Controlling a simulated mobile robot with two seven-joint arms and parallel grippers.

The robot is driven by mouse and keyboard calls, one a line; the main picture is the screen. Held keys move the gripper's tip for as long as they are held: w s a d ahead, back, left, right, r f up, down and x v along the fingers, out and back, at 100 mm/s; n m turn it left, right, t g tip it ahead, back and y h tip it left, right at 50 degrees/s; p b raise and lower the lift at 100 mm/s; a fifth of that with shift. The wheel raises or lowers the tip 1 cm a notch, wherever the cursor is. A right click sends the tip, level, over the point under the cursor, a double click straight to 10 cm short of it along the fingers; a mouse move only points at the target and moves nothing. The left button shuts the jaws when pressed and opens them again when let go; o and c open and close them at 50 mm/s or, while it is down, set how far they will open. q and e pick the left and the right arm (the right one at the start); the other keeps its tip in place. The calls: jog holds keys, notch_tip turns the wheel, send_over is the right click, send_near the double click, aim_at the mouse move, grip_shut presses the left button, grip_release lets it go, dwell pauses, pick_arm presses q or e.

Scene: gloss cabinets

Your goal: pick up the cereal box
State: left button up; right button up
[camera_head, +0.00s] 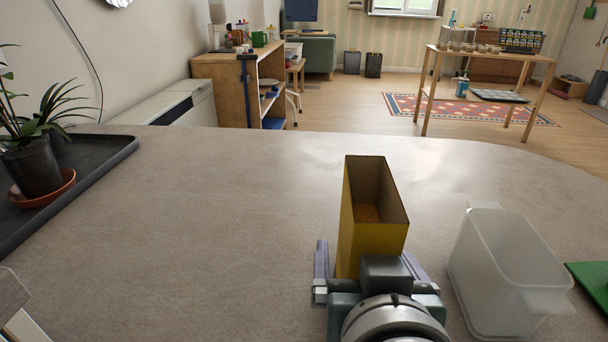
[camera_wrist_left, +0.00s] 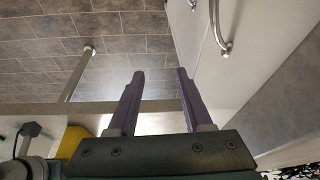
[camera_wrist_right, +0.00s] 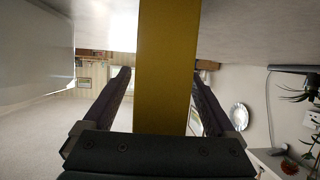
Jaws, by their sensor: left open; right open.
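The cereal box (camera_head: 372,235) is a tall yellow box with an open top, standing upright on the grey counter (camera_head: 230,210). Some orange-brown contents show inside it. My right gripper (camera_head: 367,262) is open at the box's near side, low down, with one finger to either side of it. In the right wrist view the yellow box (camera_wrist_right: 165,60) stands between the open fingers, with a gap visible on both sides. My left gripper (camera_wrist_left: 160,75) is open and empty in the left wrist view, over a tiled floor beside cabinet fronts.
A translucent white tub (camera_head: 505,270) stands close to the right of the box. A green item (camera_head: 592,280) lies at the right edge. A dark tray (camera_head: 100,160) with a potted plant (camera_head: 35,165) is at the left. The counter's middle left is clear.

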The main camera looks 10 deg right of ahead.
jog(key=shift+w+f, duration=0.15)
jog(key=shift+w, duration=0.2)
grip_shut()
dwell(0.5)
